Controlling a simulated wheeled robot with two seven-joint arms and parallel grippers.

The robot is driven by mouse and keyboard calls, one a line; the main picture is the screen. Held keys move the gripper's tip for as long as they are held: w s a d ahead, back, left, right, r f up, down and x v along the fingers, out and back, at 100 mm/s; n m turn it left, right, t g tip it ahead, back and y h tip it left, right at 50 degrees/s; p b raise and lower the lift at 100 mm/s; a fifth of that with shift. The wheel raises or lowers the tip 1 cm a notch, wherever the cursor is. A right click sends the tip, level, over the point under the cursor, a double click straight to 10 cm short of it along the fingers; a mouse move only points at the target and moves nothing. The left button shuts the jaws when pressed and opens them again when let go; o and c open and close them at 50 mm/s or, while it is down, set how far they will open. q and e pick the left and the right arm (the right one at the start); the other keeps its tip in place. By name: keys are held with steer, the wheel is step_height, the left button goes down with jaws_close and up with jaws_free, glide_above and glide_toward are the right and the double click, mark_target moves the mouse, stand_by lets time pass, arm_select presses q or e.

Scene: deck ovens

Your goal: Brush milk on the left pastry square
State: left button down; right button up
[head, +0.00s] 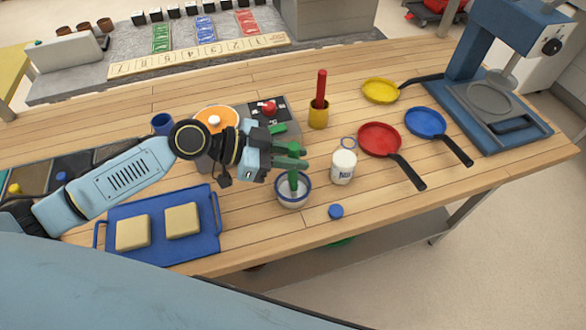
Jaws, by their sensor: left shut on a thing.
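A blue tray (209,243) with side handles lies at the front left of the table. The left pastry square (133,232) and another pale pastry square (182,220) lie on it, apart. My left gripper (290,157) is shut on a green brush (293,181), to the right of and above the tray. The brush points down into a white bowl with a blue rim (293,202); its lower end is hidden in the bowl. A white labelled bottle (343,168) stands right of the bowl. My right gripper is out of view.
A blue cap (336,211) lies in front of the bottle. Behind stand a yellow cup with a red stick (319,114) and an orange-topped pot (216,120). Yellow, red (379,139) and blue pans lie to the right. The front table edge is close to the bowl.

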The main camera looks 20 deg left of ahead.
mark_target(293, 141)
arm_select(q)
steer(key=shift+r+p, duration=2.45)
steer(key=shift+r, duration=1.35)
steer(key=shift+r+p, duration=1.35)
steer(key=shift+r, duration=0.7)
steer(key=shift+f, duration=0.1)
